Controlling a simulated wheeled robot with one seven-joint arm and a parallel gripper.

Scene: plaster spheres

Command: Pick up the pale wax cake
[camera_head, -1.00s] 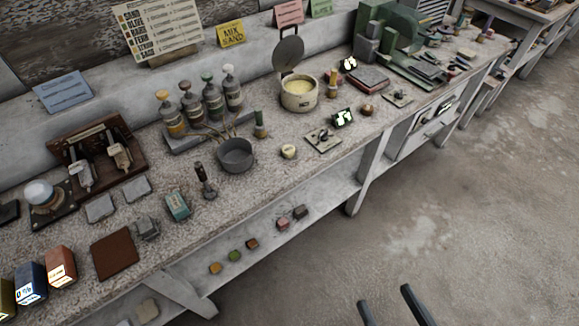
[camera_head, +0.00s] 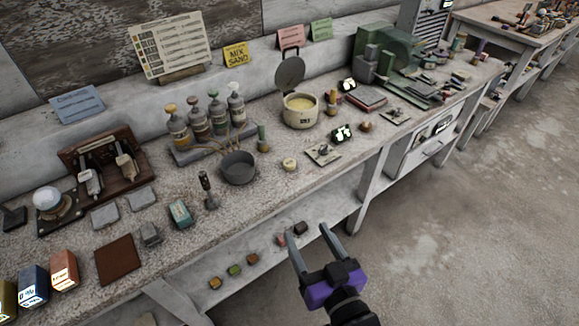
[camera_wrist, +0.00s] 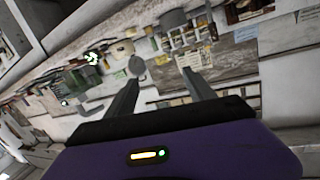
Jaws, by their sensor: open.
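A small, round, cream-coloured piece (camera_head: 290,164) sits on the speckled bench top, between the grey bowl and a small flat plate. It looks most like the pale wax cake, but it is too small to be sure. My gripper (camera_head: 309,240) is open and empty in front of the bench's front edge. It is below and to the right of the cream piece in the head view, clearly apart from it. The wrist view shows both fingers (camera_wrist: 160,78) spread with nothing between them; I cannot make out the cake there.
A grey bowl (camera_head: 238,168) stands left of the cream piece, and a lidded pot (camera_head: 300,113) of yellowish stuff behind it. A flat plate (camera_head: 323,153) lies to its right. Several small coloured blocks (camera_head: 235,270) lie on the lower shelf. Open floor (camera_head: 470,240) is at right.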

